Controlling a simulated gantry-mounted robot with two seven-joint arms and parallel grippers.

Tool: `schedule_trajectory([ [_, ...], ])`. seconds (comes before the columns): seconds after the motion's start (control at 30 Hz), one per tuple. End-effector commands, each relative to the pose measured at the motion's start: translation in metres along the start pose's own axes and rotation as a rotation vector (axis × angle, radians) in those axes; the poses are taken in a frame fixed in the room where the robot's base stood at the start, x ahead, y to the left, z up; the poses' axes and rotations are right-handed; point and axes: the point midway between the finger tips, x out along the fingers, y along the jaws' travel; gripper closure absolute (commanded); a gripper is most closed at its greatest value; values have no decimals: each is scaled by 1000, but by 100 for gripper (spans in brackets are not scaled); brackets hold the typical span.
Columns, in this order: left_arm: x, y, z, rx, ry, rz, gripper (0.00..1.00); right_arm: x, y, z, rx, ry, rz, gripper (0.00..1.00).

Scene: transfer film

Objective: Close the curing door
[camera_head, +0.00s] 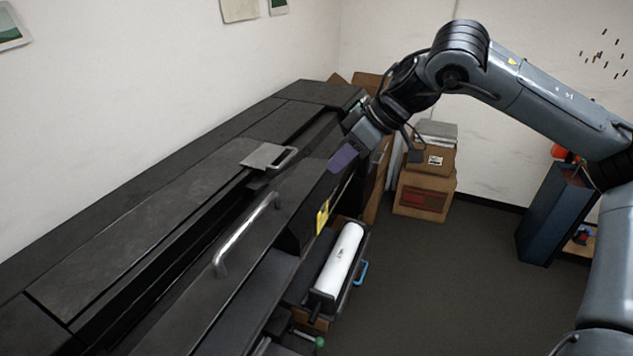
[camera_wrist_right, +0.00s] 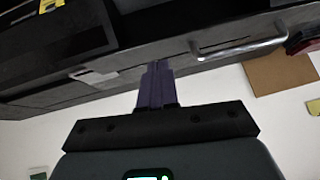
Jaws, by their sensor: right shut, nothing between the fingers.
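A long black machine (camera_head: 150,190) runs along the left wall. Its front panel with a long silver bar handle (camera_head: 247,235) may be the curing door; I cannot tell for sure whether it is open. A smaller handle on a grey plate (camera_head: 268,156) sits farther back on the machine. My right gripper (camera_head: 343,160), with purple fingers, is near the machine's far end, to the right of both handles. In the right wrist view, its fingers (camera_wrist_right: 156,85) are together and empty, with a silver handle (camera_wrist_right: 240,48) beyond and to their right. My left gripper is out of view.
A white roll (camera_head: 340,258) sits in a holder below the machine's front. Cardboard boxes (camera_head: 425,190) are stacked by the back wall. A dark blue cabinet (camera_head: 552,213) stands at the right. The grey floor (camera_head: 430,285) between is clear.

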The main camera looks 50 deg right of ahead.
Motion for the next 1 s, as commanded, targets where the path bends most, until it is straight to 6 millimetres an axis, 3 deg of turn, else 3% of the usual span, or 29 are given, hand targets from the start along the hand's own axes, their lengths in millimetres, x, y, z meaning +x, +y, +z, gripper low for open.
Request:
schedule_trajectory([
  [0.03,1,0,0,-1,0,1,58,-15,-1,-8,-19,14,34,100],
  [0.13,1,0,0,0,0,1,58,-34,-4,-19,-43,35,77,100],
  [0.3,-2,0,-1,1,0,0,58,-40,-6,-27,-60,52,105,100],
  [0.47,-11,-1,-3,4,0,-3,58,-20,-4,-29,-61,50,102,100],
  [0.87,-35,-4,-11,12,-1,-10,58,50,3,-32,-60,49,103,100],
  [1.0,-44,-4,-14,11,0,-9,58,63,4,-20,-59,54,100,100],
])
